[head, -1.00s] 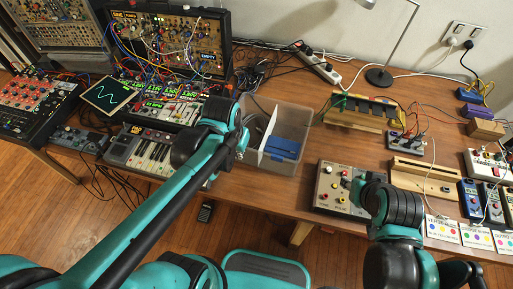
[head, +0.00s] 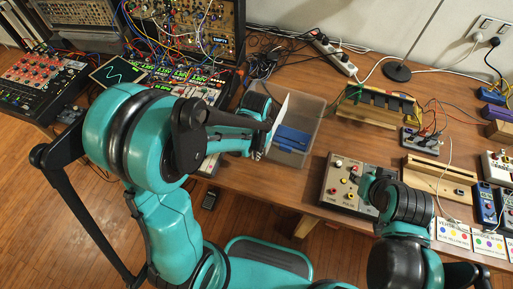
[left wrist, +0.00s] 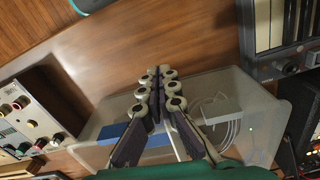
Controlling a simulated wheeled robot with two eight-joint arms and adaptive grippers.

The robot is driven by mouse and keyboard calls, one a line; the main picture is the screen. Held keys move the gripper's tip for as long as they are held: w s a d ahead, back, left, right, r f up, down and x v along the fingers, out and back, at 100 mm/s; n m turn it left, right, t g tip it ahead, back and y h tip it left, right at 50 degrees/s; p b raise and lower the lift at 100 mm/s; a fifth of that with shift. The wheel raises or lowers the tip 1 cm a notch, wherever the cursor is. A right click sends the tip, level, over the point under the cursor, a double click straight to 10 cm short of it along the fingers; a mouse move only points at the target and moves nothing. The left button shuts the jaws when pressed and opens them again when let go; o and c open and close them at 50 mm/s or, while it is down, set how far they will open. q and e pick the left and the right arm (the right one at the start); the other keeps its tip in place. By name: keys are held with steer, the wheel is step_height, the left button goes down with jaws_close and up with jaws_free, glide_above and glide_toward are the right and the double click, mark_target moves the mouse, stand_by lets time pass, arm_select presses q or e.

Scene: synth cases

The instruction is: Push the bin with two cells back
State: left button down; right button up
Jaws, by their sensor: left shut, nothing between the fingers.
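The bin with two cells (head: 312,109) is a clear plastic box near the table's front edge. A blue object (head: 292,138) lies in its right cell, and my left arm hides much of its left cell. In the left wrist view the bin (left wrist: 239,84) shows the blue object on the left and a white block with a cable (left wrist: 221,108) on the right. My left gripper (left wrist: 157,72) is shut and empty, its tips at the bin's front wall in the picture; contact cannot be told. The left gripper (head: 262,150) is partly hidden in the head view.
A synth with red and yellow knobs (head: 345,186) stands right of the bin. Synth gear and cables crowd the left. Black cables (head: 262,60) lie behind the bin, with a power strip (head: 335,55) further back. Some bare table lies right of the bin.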

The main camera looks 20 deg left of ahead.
arm_select(q)
steer(key=shift+w+d+b, duration=0.15)
steer(key=shift+w+d, duration=0.05)
steer(key=shift+w, duration=0.8)
steer(key=shift+w+d+b, duration=0.15)
steer(key=shift+w, duration=0.8)
arm_select(e)
steer(key=shift+f, duration=0.55)
